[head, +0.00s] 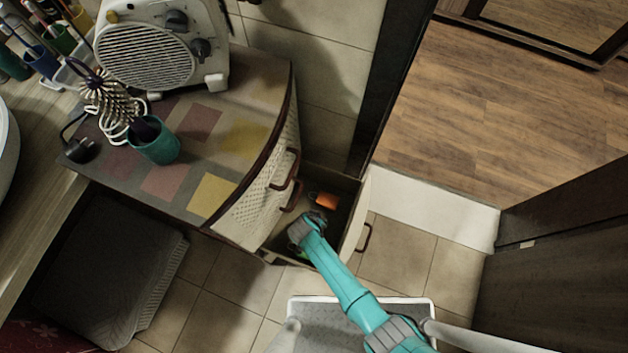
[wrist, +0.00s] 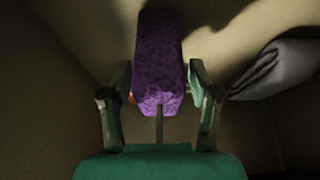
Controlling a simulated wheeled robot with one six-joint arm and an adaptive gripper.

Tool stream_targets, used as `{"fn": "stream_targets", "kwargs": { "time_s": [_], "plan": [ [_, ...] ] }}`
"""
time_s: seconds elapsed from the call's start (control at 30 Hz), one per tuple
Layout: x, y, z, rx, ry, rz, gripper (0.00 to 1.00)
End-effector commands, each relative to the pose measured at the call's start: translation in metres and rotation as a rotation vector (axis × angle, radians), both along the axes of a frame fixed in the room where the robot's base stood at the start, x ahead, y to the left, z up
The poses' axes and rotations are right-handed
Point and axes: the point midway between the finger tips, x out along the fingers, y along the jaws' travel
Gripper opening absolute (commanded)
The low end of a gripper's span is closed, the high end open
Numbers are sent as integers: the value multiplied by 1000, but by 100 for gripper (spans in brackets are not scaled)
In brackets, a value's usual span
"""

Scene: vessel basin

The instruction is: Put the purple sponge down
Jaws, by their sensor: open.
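The purple sponge (wrist: 158,55) shows in the wrist view between the two fingers of my gripper (wrist: 160,88). The fingers are open, with a visible gap on each side of the sponge. It appears to rest inside the drawer (head: 342,188), but its exact contact below is hard to see. In the head view my gripper (head: 301,246) reaches down into the open drawer, and the sponge is hidden there.
An orange object (head: 326,200) lies in the drawer. A grey folded item (wrist: 278,70) is right of my gripper. The drawer walls are close around. The cabinet top (head: 205,150) holds a white heater (head: 160,50) and a teal cup (head: 155,145).

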Motion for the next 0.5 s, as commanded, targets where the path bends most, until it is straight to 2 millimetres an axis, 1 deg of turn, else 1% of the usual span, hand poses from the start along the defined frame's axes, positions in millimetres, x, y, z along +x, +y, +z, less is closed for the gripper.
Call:
{"fn": "stream_targets", "kwargs": {
  "time_s": [0.13, 0.27, 0.5],
  "plan": [
    [-2, 0, 5, 0, 0, 0, 61],
    [-7, 2, 18, 1, 0, 1, 61],
    [-20, 8, 54, 2, -2, 2, 61]
  ]
}}
